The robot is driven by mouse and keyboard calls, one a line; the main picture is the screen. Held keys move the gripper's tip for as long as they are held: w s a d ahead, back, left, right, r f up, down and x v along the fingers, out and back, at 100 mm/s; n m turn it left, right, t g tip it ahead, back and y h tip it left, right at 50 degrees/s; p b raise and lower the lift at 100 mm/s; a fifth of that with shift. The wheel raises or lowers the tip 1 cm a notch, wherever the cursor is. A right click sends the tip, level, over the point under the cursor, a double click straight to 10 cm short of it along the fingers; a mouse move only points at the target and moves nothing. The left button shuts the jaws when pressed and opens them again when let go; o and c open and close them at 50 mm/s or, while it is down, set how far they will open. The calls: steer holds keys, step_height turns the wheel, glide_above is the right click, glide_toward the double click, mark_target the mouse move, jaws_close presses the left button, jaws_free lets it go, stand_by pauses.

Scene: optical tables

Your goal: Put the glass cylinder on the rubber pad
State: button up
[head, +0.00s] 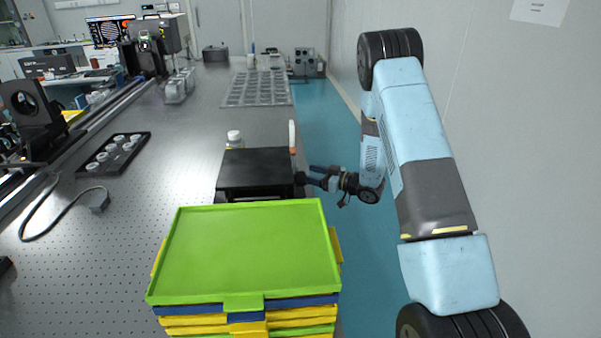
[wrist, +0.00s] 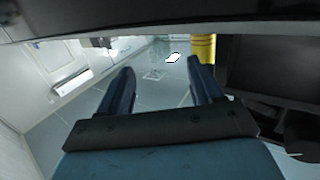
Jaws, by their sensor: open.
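My gripper (wrist: 160,74) is open in the wrist view, with two dark blue fingers apart and only distant floor visible between them. In the head view my gripper (head: 306,178) is beside the right edge of a black flat-topped stand (head: 254,168); its fingertips are hard to make out. I cannot clearly pick out the glass cylinder in either view. I cannot tell whether the black top is the rubber pad. A small white-capped bottle (head: 234,138) stands behind the stand, partly hidden.
A stack of trays, green (head: 240,250) on top, stands in front of the stand. A black holder with several round parts (head: 115,153) lies left. A thin white upright piece (head: 292,135) is behind the stand's right edge. A yellow post (wrist: 203,48) is beside the right finger.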

steer(key=shift+v, duration=2.3)
steer(key=w+d+r+m+t+h, duration=0.3)
steer(key=r+h, duration=0.4)
steer(key=r, duration=0.7)
steer(key=s+d+r+m+h, duration=0.2)
steer(key=s+d+r+h, duration=0.15)
steer(key=r, duration=0.25)
steer(key=s+d+r+m+h, duration=0.1)
steer(key=s+d+r+h, duration=0.25)
steer(key=r, duration=0.35)
steer(key=s+d+r+m+g+h, duration=0.1)
steer(key=s+r+m, duration=0.15)
steer(key=s, duration=0.45)
steer(key=s+r+m+g+h, duration=0.1)
steer(key=s+r, duration=0.2)
steer(key=s, duration=0.4)
steer(key=s+a+m+g, duration=0.1)
steer(key=s+a+g, duration=0.1)
steer(key=s, duration=0.9)
steer(key=s+a+m+g+y, duration=0.1)
steer(key=s+a+g, duration=0.1)
steer(key=s, duration=0.9)
steer(key=shift+g, duration=0.3)
steer(key=shift+o, duration=0.4)
steer(key=shift+r, duration=0.1)
